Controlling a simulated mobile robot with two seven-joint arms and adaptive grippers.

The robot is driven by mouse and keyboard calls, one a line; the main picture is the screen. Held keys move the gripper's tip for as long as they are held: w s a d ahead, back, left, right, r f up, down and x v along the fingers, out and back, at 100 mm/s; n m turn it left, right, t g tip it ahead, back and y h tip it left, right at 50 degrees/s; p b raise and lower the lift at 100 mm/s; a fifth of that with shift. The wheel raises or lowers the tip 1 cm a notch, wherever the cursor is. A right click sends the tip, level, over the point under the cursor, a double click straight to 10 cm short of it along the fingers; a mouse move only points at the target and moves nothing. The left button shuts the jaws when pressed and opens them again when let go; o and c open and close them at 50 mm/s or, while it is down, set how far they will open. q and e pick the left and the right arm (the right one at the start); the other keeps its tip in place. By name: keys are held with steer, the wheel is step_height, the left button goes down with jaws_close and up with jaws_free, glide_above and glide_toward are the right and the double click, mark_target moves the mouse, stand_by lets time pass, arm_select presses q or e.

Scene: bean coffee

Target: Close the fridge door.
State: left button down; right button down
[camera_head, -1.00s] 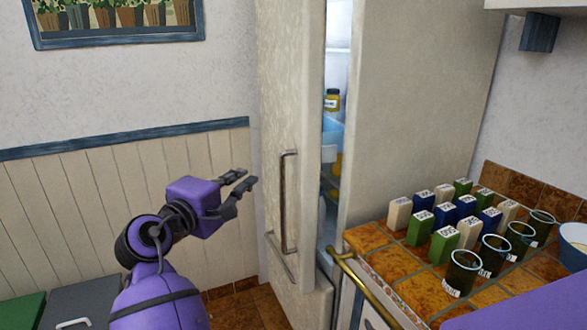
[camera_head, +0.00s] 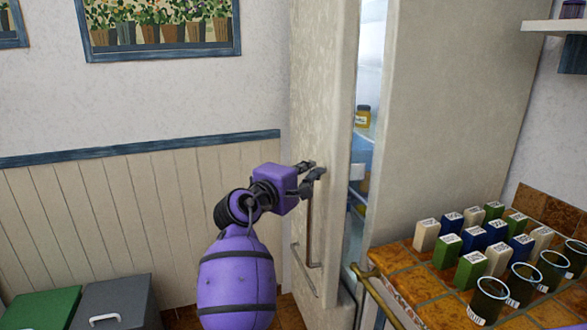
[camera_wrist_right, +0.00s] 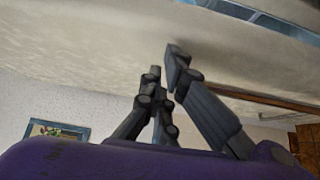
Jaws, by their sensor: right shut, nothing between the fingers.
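The pale fridge door (camera_head: 322,95) stands partly open. A lit gap beside its right edge shows shelves and a yellow jar (camera_head: 362,116) inside the fridge (camera_head: 440,110). A long metal handle (camera_head: 310,235) runs down the door's front. My right gripper (camera_head: 318,172) is shut and empty at the door's front, by the top of this handle. I cannot tell whether it touches the door. In the right wrist view, the fingers (camera_wrist_right: 163,75) show close under the pale door surface (camera_wrist_right: 80,45). My left gripper is not in view.
A tiled counter (camera_head: 398,262) on the right holds several cartons (camera_head: 472,270) and dark glasses (camera_head: 488,300), with a brass rail (camera_head: 375,290) along its front. Green (camera_head: 40,308) and grey (camera_head: 115,300) bins stand at lower left. The panelled wall (camera_head: 90,205) is clear.

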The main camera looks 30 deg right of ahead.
steer(key=shift+s+d, duration=0.15)
steer(key=shift+d, duration=0.25)
